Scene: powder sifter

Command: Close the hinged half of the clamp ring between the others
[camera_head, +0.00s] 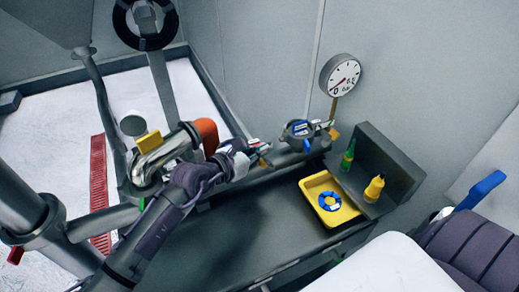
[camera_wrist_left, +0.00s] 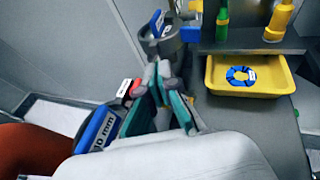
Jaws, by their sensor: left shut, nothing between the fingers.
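My left gripper (camera_head: 262,153) reaches in from the left over the pipe, its fingers together and empty. In the left wrist view its fingertips (camera_wrist_left: 163,72) are just below a round grey fitting with a blue tag (camera_wrist_left: 158,24). That fitting (camera_head: 301,132) sits on the pipe beyond the fingertips in the head view. A large blue tag marked in mm (camera_wrist_left: 98,138) is left of the fingers, with a red and white piece (camera_wrist_left: 127,90) near them. My gripper and wrist hide part of the pipe, and I cannot tell which part is the middle clamp's hinged half.
A yellow tray (camera_head: 309,182) with a blue ring (camera_head: 330,201) is on the dark bench (camera_head: 235,235). Green (camera_head: 348,154) and yellow (camera_head: 374,187) bottles stand behind it. A dial gauge (camera_head: 340,75) rises behind the pipe. An orange elbow (camera_head: 207,134) is beside my left wrist.

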